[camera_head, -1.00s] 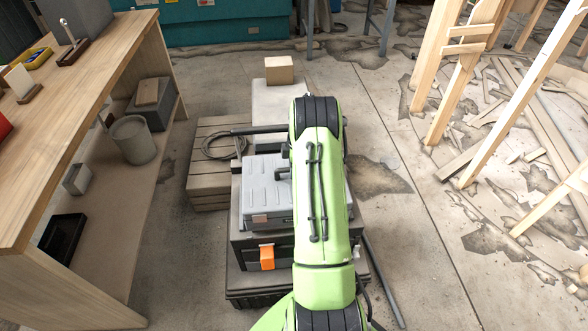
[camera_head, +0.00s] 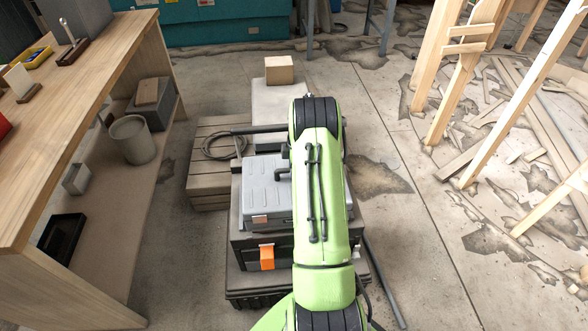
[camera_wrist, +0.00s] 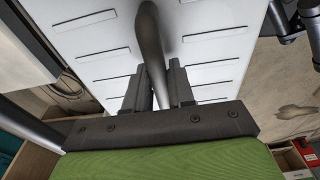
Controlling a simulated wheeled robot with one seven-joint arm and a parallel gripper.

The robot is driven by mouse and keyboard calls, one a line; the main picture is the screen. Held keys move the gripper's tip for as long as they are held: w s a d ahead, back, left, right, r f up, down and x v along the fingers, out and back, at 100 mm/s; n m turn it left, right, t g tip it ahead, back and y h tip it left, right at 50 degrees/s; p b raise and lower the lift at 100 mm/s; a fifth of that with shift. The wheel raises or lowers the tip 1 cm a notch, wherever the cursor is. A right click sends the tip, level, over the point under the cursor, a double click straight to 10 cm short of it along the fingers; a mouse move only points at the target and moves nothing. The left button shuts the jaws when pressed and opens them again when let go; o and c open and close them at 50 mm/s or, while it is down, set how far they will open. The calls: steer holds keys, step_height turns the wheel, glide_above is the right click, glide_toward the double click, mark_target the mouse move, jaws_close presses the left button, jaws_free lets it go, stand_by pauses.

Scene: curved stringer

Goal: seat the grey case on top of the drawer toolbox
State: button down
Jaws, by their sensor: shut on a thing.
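The grey case (camera_head: 264,192) has a ribbed lid and lies flat over the drawer toolbox (camera_head: 246,252), a dark box with an orange latch. My green arm covers the case's right part. From the head view I cannot tell whether the case rests fully on the toolbox or is slightly off it. In the wrist view the pale lid (camera_wrist: 95,60) fills the middle, with a dark handle bar (camera_wrist: 150,40) running between the fingers. My gripper (camera_wrist: 157,88) is shut on that handle. In the head view my arm hides the fingers.
A wooden crate (camera_head: 207,190) with a coiled cable stands behind left. A pale box carrying a small carton (camera_head: 279,69) is behind. A wooden bench (camera_head: 95,90) is at left, timber frames (camera_head: 455,100) at right. Floor right of the toolbox is mostly open.

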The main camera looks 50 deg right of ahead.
steer(key=shift+f+b, duration=0.75)
steer(key=shift+f, duration=0.25)
steer(key=c, duration=1.1)
jaws_free()
steer(key=shift+o, duration=1.1)
step_height(320, 180, up, 16)
steer(key=s+d+p, duration=0.1)
steer(key=p, duration=0.3)
steer(key=shift+d+f+p, duration=0.2)
steer(key=shift+d+p, duration=0.05)
steer(key=shift+p, duration=0.1)
steer(key=shift+s, duration=0.1)
